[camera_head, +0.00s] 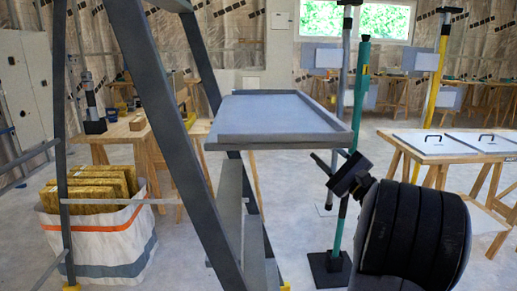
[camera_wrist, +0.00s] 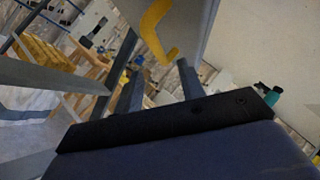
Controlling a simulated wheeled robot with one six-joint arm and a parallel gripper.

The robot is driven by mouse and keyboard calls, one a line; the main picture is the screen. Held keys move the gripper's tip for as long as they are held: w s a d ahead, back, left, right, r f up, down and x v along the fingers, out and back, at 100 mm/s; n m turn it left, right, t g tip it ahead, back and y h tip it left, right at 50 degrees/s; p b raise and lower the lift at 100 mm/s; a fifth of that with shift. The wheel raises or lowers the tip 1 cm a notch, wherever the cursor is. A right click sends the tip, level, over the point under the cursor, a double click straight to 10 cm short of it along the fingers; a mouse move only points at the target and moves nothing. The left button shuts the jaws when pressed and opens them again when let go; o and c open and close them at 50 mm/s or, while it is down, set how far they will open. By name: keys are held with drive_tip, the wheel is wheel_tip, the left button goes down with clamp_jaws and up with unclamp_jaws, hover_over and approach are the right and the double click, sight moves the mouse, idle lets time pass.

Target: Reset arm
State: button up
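My gripper (camera_head: 330,160) is at the end of my dark arm, right of the middle in the head view. It is beside the ladder's grey tray (camera_head: 280,114), near its right front corner, and in front of a green post (camera_head: 358,110). In the wrist view my gripper (camera_wrist: 160,82) has its two grey fingers spread apart with nothing visible between them. A yellow curved piece (camera_wrist: 155,28) on a pale surface shows beyond the fingertips; I cannot tell how far off it is.
A grey stepladder (camera_head: 160,100) stands close on the left. A white bag (camera_head: 98,235) with yellow blocks is left of it. A wooden table (camera_head: 440,148) with handled panels (camera_head: 485,139) stands right. A yellow post (camera_head: 436,75) rises behind it. Some pale floor is clear between.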

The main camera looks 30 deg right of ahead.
drive_tip(key=x, duration=0.7)
drive_tip(key=shift+w, duration=0.3)
drive_tip(key=shift+a+r, duration=0.1)
drive_tip(key=shift+a, duration=0.05)
